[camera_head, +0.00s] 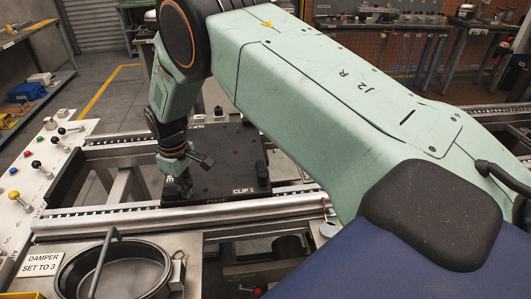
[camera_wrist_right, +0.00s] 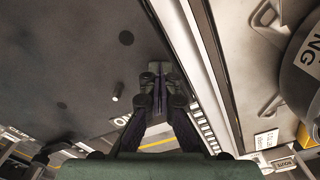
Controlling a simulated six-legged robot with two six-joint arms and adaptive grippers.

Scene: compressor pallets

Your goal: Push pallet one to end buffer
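Pallet one is a flat black plate (camera_head: 232,165) marked "ONE" and "CLIP 1" in the head view. It lies across the two rails of the conveyor, partly hidden by my right arm. In the right wrist view the pallet (camera_wrist_right: 60,60) fills the left side, with part of its "ONE" label showing. My right gripper (camera_head: 184,188) is at the pallet's left end in the head view. In the wrist view its fingers (camera_wrist_right: 160,72) meet at the tips by the pallet's edge, with nothing visible between them. Contact with the pallet is unclear. My left gripper is not seen.
The near rail (camera_head: 110,218) and far rail (camera_head: 115,138) run left to right. A control panel (camera_head: 35,185) with knobs and levers stands left. A round black pan (camera_head: 125,270) sits in front beside a "DAMPER SET TO 3" sign (camera_head: 42,264). Left of the pallet, the rails look clear.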

